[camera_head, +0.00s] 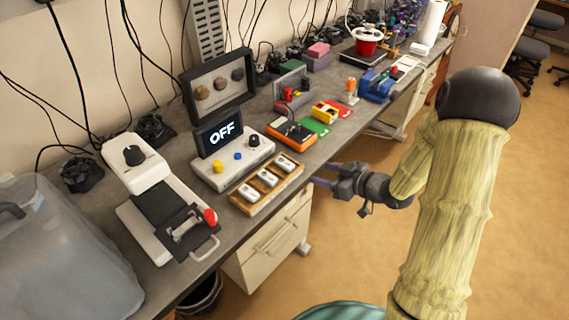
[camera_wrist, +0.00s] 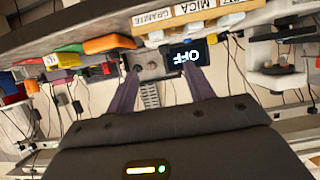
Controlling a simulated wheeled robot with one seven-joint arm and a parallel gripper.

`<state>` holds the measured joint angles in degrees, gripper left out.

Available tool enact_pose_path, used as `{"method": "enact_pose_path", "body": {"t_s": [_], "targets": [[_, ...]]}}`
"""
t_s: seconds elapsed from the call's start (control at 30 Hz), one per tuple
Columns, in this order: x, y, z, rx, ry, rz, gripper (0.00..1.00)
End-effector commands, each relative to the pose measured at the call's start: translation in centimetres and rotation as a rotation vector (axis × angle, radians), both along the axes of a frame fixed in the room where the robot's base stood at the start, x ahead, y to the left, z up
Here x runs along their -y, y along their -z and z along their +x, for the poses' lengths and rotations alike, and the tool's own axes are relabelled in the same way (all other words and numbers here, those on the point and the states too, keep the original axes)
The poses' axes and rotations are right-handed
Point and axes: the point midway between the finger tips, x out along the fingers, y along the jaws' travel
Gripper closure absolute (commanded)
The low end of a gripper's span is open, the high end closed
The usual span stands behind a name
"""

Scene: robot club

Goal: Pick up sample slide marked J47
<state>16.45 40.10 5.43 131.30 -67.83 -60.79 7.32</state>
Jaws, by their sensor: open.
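A wooden tray (camera_head: 262,204) near the bench's front edge holds three white slides in a row: a left one (camera_head: 249,191), a middle one (camera_head: 268,177) and a right one (camera_head: 288,166). I cannot read J47 on any slide. In the wrist view, the tray's slots (camera_wrist: 172,36) show at the top, with labels that seem to read GRANITE and MICA; a third label is partly cut off. My gripper (camera_head: 322,174) is open and empty, off the bench's front edge, just right of the tray. Its fingers also show apart in the wrist view (camera_wrist: 163,62).
Behind the tray is a console (camera_head: 233,171) with an OFF screen (camera_head: 222,133). A microscope-like device with a red knob (camera_head: 209,216) stands left. An orange-edged box (camera_head: 290,136) and green mats (camera_head: 315,127) lie right. Drawers (camera_head: 270,240) are below; floor to the right is clear.

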Motion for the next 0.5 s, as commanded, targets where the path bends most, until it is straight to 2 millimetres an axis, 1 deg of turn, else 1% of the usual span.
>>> {"method": "enact_pose_path", "body": {"t_s": [0.03, 0.5], "targets": [[-0.8, 0.3, 0.4, -0.002, -0.004, 0.0, 0.47], [-6.7, 3.3, 5.1, 0.0, -0.003, 0.0, 0.47]]}}
